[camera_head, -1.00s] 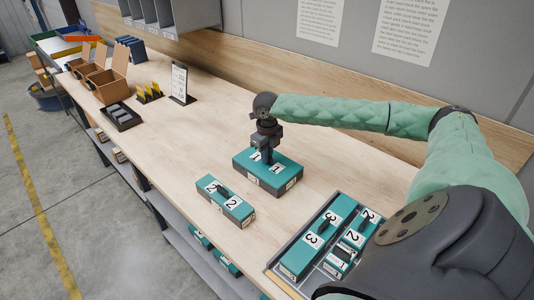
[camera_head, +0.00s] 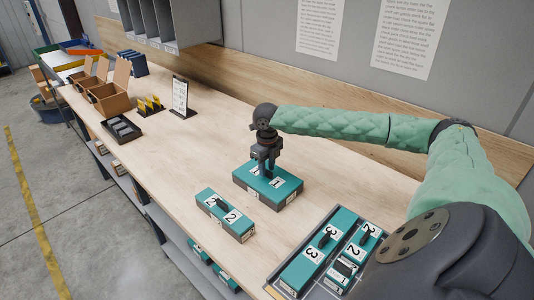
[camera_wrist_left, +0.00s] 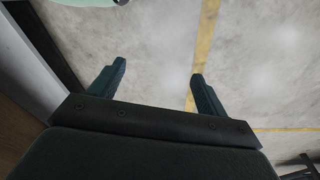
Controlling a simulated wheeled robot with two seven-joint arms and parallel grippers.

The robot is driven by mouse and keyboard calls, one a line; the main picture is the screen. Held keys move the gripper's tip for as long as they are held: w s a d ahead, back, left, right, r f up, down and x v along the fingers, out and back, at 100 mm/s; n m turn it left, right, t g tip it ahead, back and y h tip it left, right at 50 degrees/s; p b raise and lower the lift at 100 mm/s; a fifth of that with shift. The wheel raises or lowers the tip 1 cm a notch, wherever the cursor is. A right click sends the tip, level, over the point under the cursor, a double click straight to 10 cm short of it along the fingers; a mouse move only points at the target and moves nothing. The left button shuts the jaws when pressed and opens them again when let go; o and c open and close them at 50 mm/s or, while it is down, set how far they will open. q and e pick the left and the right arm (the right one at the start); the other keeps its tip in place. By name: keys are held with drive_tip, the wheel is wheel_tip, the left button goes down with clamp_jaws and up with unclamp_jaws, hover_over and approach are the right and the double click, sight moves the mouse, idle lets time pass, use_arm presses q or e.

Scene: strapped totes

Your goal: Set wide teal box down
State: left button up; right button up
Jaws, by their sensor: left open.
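The wide teal box (camera_head: 284,197), with white labels marked 1, sits flat on the wooden bench, as far as I can see. My right gripper (camera_head: 267,175) points straight down at the middle of its top, with its fingertips at the handle. The fingers hide the handle, and I cannot make out whether they are closed on it. My left gripper (camera_wrist_left: 155,85) shows only in the left wrist view. It is open and empty above the concrete floor.
A narrower teal box (camera_head: 238,227) marked 2 lies in front, near the bench edge. A grey tray (camera_head: 283,282) at the right front holds teal boxes marked 3 and 2. A sign stand (camera_head: 180,96), a dark tray (camera_head: 121,129) and cardboard bins (camera_head: 111,99) stand further left. Bare bench (camera_head: 195,155) lies between.

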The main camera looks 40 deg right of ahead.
sight(267, 170)
use_arm(q)
wheel_tip(267, 170, up, 11)
drive_tip(key=w+d+b, duration=0.2)
drive_tip(key=b, duration=0.1)
drive_tip(key=shift+w+r, duration=0.2)
drive_tip(key=shift+w, duration=0.2)
use_arm(e)
wheel_tip(267, 170, up, 11)
